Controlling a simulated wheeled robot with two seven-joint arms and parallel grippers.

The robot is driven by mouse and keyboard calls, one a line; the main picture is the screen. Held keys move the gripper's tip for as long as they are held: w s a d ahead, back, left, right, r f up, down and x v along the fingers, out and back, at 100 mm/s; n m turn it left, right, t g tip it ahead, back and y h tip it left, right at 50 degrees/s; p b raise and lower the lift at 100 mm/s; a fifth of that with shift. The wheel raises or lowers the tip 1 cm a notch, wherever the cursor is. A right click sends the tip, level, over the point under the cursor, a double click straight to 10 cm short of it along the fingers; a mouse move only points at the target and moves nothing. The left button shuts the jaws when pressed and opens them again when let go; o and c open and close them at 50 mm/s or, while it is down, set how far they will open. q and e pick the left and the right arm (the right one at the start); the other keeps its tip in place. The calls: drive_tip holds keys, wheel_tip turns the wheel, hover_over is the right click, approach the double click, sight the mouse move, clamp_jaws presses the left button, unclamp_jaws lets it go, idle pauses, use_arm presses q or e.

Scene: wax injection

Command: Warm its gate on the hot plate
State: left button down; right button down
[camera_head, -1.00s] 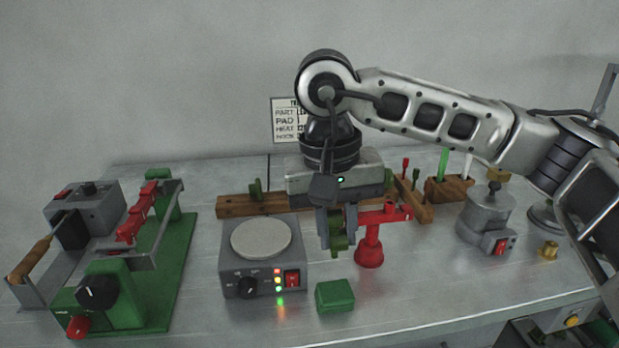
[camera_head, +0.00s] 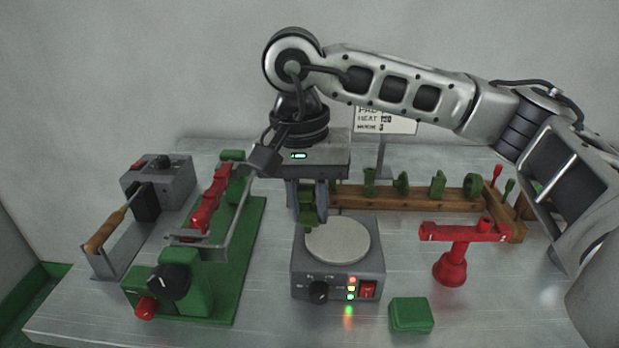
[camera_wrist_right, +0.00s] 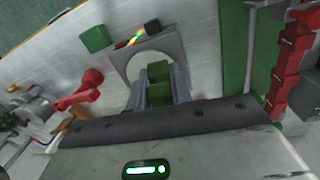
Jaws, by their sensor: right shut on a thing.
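The hot plate (camera_head: 337,241) is a grey box with a round pale disc, a dial, a red switch and lit lamps. My right gripper (camera_head: 308,214) points down at the disc's back left edge, shut on a small green wax piece (camera_head: 308,221). The wrist view shows the wax piece (camera_wrist_right: 159,77) between the two fingers, with the disc (camera_wrist_right: 135,68) behind it. I cannot tell whether the piece touches the disc. Its gate cannot be made out. My left gripper is not in view.
A green-based machine with red parts (camera_head: 210,205) stands close on the left. A wooden rack (camera_head: 420,202) with several green pieces lies behind. A red stand (camera_head: 452,262) and a green block (camera_head: 411,315) are at right.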

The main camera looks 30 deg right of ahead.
drive_tip(key=m, duration=0.2)
drive_tip(key=d+m, duration=0.1)
drive_tip(key=shift+w+r+m+p, duration=0.15)
drive_tip(key=shift+r+m+p, duration=0.1)
drive_tip(key=shift+m+p, duration=0.1)
drive_tip(key=shift+w+d+f+m+t+y+p, duration=0.15)
drive_tip(key=shift+d+f+m+p, duration=0.45)
drive_tip(key=shift+m, duration=3.05)
drive_tip(key=shift+w+d+f+m+t+y+p, duration=0.2)
drive_tip(key=shift+d+m, duration=0.8)
drive_tip(key=shift+m, duration=2.65)
drive_tip(key=shift+w+d+f+m+g+y+p, duration=0.1)
drive_tip(key=shift+w+d+f+m+p, duration=0.5)
drive_tip(key=shift+m, duration=3.05)
drive_tip(key=shift+s+d+f+b, duration=0.1)
drive_tip(key=shift+s+f+b, duration=0.05)
drive_tip(key=shift+f+b, duration=0.3)
drive_tip(key=shift+s+d+f+b, duration=0.1)
drive_tip(key=shift+s+f+b, duration=0.05)
drive_tip(key=shift+f+b, duration=0.25)
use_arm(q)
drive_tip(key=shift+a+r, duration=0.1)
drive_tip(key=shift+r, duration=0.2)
use_arm(e)
drive_tip(key=shift+f, duration=0.15)
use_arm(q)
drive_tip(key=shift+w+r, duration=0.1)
